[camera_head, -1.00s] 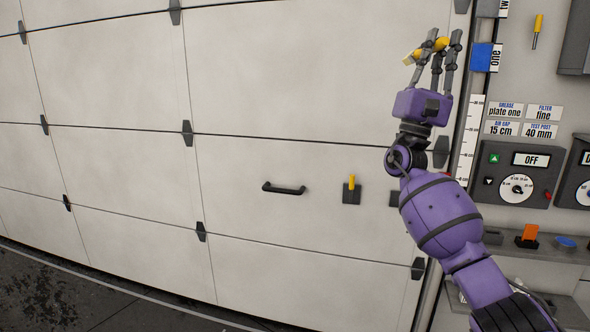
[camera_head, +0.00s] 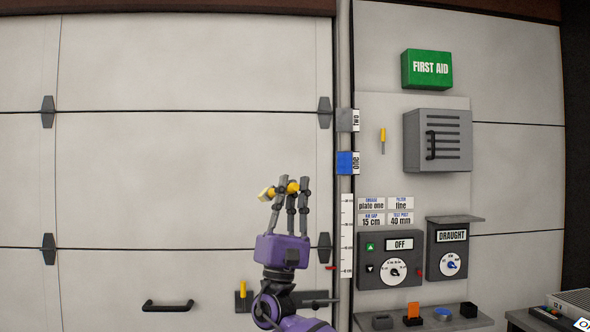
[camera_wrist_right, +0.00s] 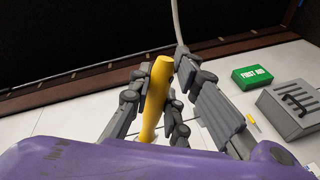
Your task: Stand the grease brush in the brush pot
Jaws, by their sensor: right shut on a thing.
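The grease brush shows as a yellow handle (camera_head: 276,192) with a pale end at its left. My right gripper (camera_head: 289,188) is shut on it and holds it raised in front of the big panelled door; the brush lies roughly sideways in the head view. In the right wrist view the yellow handle (camera_wrist_right: 157,88) stands between the grey fingers (camera_wrist_right: 160,105). I cannot tell for certain which thing is the brush pot; a small black open-topped holder (camera_head: 468,310) stands on the shelf at the lower right, apart from the gripper. My left gripper is not in view.
The shelf (camera_head: 450,323) also bears an orange piece in a black holder (camera_head: 413,315) and a blue round thing (camera_head: 442,314). Above it are the OFF dial box (camera_head: 390,260) and DRAUGHT box (camera_head: 452,250). A grey cabinet (camera_head: 438,140) juts from the wall.

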